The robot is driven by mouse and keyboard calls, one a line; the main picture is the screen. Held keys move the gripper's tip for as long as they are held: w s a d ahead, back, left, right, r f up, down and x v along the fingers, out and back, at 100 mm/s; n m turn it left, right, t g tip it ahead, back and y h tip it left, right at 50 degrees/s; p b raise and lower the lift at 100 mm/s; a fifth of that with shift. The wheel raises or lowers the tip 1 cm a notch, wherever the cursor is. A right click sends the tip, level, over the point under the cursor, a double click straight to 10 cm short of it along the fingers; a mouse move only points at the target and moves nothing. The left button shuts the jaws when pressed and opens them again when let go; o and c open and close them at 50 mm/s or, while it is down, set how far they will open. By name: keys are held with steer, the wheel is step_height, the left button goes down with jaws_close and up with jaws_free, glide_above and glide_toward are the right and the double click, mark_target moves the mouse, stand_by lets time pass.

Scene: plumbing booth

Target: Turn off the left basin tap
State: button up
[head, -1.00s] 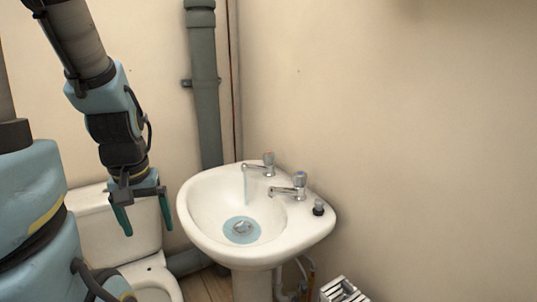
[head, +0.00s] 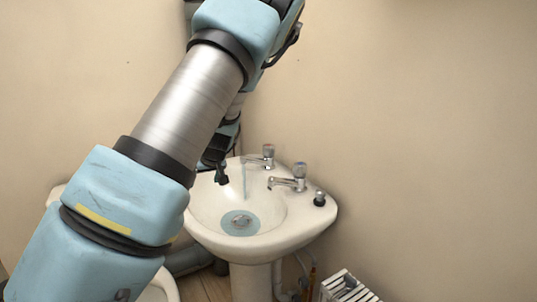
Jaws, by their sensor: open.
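The white basin (head: 300,232) stands against the wall with two chrome taps. The left basin tap (head: 264,158) is the farther one, and a thin stream of water (head: 244,180) falls from its spout. The right basin tap (head: 290,180) is nearer, and no water shows under its spout. Water lies around the drain in the bowl. My gripper (head: 221,175) is partly hidden by my arm. It is open, above the basin's back left part, left of the left tap's spout and apart from it.
A black plug (head: 319,198) sits on the basin's right rim. A white slatted object (head: 345,288) is on the floor at lower right. A toilet (head: 160,287) stands at left, mostly hidden by my arm. The wall is close behind the taps.

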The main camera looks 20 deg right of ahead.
steer(key=w+d+r+m+t+b, duration=0.1)
steer(key=w+d+t, duration=0.1)
steer(key=d, duration=0.3)
steer(key=w+d+r+t, duration=0.1)
steer(key=w+d, duration=0.1)
steer(key=d, duration=0.4)
steer(key=m+t+h+b, duration=0.1)
steer(key=m+t+h, duration=0.1)
steer(key=t+h, duration=0.15)
glide_toward(270, 147)
steer(key=w, duration=0.2)
steer(key=x, duration=0.3)
steer(key=p+x, duration=0.1)
steer(key=x, duration=0.3)
steer(key=p+x, duration=0.1)
steer(key=x, duration=0.2)
steer(key=shift+d+f, duration=0.1)
steer(key=shift+f, duration=0.35)
steer(key=shift+c, duration=0.2)
steer(key=c, duration=1.3)
